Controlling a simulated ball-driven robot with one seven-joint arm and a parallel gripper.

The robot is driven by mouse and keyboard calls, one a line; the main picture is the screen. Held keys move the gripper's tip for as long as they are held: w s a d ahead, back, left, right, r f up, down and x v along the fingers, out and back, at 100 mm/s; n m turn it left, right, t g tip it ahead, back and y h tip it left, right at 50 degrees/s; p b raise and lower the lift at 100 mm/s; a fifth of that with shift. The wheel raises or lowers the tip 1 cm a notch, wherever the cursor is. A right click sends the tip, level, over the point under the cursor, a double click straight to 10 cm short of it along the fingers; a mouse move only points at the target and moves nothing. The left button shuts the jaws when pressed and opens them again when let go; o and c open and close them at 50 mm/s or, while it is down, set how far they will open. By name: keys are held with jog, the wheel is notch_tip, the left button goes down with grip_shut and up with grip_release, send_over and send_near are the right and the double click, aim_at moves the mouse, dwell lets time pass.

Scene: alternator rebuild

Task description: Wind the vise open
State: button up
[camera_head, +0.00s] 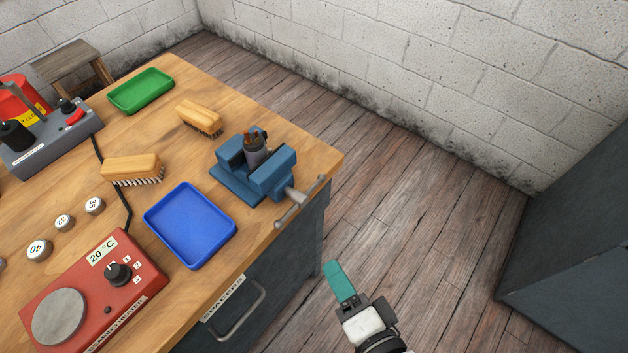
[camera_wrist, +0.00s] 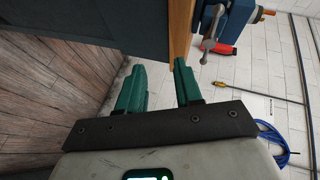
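The blue vise (camera_head: 270,178) is fixed at the bench's right corner. A dark cylindrical part (camera_head: 255,150) with copper-coloured bits on top stands between its jaws. The vise's grey screw and bar handle (camera_head: 300,202) stick out past the bench edge. In the wrist view the vise (camera_wrist: 237,20) and its handle (camera_wrist: 209,38) show at the top right, beyond the fingertips. My gripper (camera_head: 338,281) is off the bench, below and to the right of the handle, touching nothing. In the wrist view its teal fingers (camera_wrist: 162,78) are apart with nothing between them.
The wooden bench (camera_head: 130,210) holds a blue tray (camera_head: 190,262), a green tray (camera_head: 113,103), two brushes (camera_head: 198,117), and a red heater (camera_head: 130,308). A drawer handle (camera_head: 240,315) juts from the bench front. A dark cabinet (camera_head: 570,240) stands right. Floor between is clear.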

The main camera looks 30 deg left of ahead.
jog(key=y+p, duration=0.2)
send_near(286, 216)
jog(key=m, duration=0.1)
jog(key=p+x, duration=0.1)
jog(key=x, duration=0.9)
jog(key=shift+f, duration=0.2)
grip_shut()
